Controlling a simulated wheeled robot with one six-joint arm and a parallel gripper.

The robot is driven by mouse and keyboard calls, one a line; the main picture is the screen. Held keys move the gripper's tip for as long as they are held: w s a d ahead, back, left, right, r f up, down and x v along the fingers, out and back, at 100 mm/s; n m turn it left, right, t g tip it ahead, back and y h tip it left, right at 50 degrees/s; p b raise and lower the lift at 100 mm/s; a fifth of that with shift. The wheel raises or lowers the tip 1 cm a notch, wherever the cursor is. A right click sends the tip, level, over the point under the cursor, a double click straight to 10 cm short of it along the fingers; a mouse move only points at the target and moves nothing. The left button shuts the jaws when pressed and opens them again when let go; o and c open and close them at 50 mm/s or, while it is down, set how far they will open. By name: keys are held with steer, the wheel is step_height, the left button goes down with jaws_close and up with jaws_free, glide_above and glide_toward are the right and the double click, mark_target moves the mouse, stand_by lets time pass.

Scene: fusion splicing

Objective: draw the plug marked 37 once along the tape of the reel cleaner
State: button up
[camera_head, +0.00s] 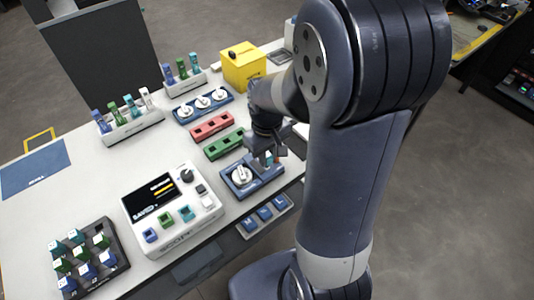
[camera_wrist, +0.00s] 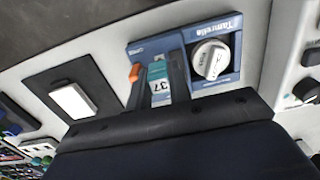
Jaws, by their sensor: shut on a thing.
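The reel cleaner is a blue box (camera_head: 265,187) with a white round knob (camera_head: 242,175); in the wrist view its blue casing (camera_wrist: 228,24) shows printed lettering and the knob (camera_wrist: 211,59) is to the right of my fingers. My gripper (camera_head: 266,155) is over the cleaner's right part. In the wrist view my gripper (camera_wrist: 158,82) is shut on a teal plug with a white label marked 37 (camera_wrist: 158,92). An orange part (camera_wrist: 134,72) shows beside the left finger. The tape is hidden behind the plug and fingers; I cannot tell whether the plug touches it.
A white device with a screen (camera_head: 172,210) stands left of the cleaner. Green (camera_head: 224,143) and red (camera_head: 211,126) trays, a blue tray with white knobs (camera_head: 203,104) and a yellow box (camera_head: 243,66) are behind. A black rack of plugs (camera_head: 88,258) is front left.

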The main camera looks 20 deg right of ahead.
steer(key=shift+r+p, duration=1.6)
steer(key=shift+r, duration=0.5)
